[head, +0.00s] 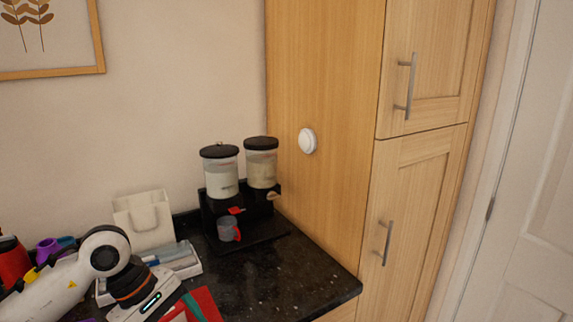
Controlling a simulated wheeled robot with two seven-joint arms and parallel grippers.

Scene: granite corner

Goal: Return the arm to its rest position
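My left arm (62,280) comes in from the lower left and reaches over the counter. Its wrist and the white gripper body (146,303) with a lit green strip are at the bottom edge. The fingers cannot be made out, so I cannot tell whether they are open or shut or hold anything. My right arm and gripper are not in view.
A dark granite counter (262,270) holds a dispenser with two clear canisters (221,178) and a grey-red mug (228,229). A white bag (144,220), a light tray (186,264) and red and green items (205,303) crowd the arm. A tall wooden cabinet (325,75) stands right.

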